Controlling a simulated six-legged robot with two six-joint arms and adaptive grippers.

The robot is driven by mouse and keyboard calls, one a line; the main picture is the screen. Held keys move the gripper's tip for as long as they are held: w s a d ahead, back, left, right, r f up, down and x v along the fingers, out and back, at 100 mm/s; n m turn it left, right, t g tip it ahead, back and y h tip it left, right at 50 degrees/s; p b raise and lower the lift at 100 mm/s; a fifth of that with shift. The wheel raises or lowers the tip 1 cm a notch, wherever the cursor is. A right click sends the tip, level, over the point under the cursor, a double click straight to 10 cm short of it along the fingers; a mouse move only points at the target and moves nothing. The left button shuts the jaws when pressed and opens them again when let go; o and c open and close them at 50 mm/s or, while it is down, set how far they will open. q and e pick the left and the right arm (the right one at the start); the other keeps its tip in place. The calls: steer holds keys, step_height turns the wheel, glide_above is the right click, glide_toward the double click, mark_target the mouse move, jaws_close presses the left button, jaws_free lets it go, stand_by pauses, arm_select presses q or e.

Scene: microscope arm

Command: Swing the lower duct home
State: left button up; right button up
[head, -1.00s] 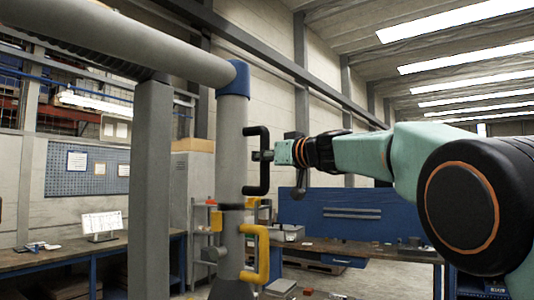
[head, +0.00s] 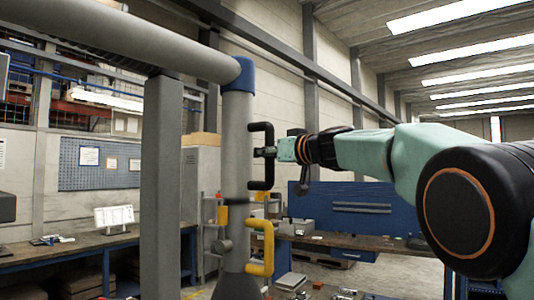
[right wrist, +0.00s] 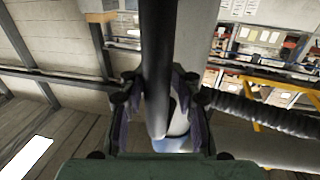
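The grey lower duct (head: 236,135) hangs upright from a blue elbow (head: 239,75) in the head view. It carries a black handle (head: 251,129) above and a yellow handle (head: 269,250) below. My right gripper (head: 268,152) reaches in from the right to the upright bar of the black handle. In the right wrist view the black handle (right wrist: 158,60) runs between the fingers of my right gripper (right wrist: 160,110), which are closed on both sides of it. A yellow piece (head: 222,215) shows at the duct's left side. My left gripper is not seen.
A grey pipe (head: 140,42) runs from the elbow to the upper left, past a grey post (head: 162,190). Workbenches (head: 80,247) stand behind on the left and right. Dark and grey shapes cut the left edge.

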steer(key=shift+o, duration=1.3)
steer(key=shift+w, duration=0.1)
steer(key=shift+d, duration=0.1)
steer(key=shift+d+r, duration=0.1)
steer(key=v, duration=1.2)
steer(key=shift+a, duration=0.25)
